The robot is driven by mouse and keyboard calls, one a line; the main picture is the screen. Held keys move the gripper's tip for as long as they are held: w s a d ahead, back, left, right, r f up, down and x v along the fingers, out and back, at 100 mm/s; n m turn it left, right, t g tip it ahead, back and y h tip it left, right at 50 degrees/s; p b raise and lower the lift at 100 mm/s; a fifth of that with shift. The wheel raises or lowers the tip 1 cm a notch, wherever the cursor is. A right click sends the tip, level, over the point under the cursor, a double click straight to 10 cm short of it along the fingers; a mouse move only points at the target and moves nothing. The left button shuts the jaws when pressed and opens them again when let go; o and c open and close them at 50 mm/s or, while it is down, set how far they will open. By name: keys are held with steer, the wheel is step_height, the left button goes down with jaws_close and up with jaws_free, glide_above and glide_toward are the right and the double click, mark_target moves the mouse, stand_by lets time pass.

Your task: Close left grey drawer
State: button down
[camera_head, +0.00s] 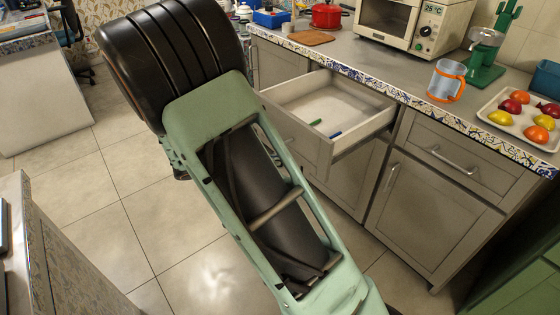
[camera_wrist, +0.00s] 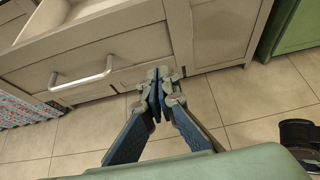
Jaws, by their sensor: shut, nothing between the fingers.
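The left grey drawer (camera_head: 312,145) stands pulled out from under the counter in the head view. A small green item and a blue item lie inside it. In the wrist view its front panel (camera_wrist: 120,48) fills the upper left, with a silver bar handle (camera_wrist: 82,76). My gripper (camera_wrist: 158,78) is shut and empty, to the right of the handle and in front of the lower right part of the drawer front. I cannot tell whether it touches. My arm hides part of the drawer front in the head view, and the gripper does not show there.
A shut drawer with a silver handle (camera_head: 454,160) and a cabinet door (camera_head: 428,208) are to the right. The counter holds a toaster oven (camera_head: 400,22), a glass pitcher (camera_head: 446,80) and a tray of produce (camera_head: 484,117). The tiled floor (camera_head: 90,190) is clear at left.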

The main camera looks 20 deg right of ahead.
mark_target(313, 154)
steer(key=x, duration=0.3)
steer(key=r+b+x, duration=0.1)
steer(key=x, duration=0.2)
steer(key=b+x, duration=0.1)
steer(key=x, duration=0.2)
steer(key=shift+w+d+r, duration=0.1)
steer(key=shift+d+r, duration=0.05)
steer(key=shift+d, duration=0.2)
steer(key=shift+w+d, duration=0.15)
steer(key=shift+d, duration=0.2)
steer(key=shift+d, duration=0.1)
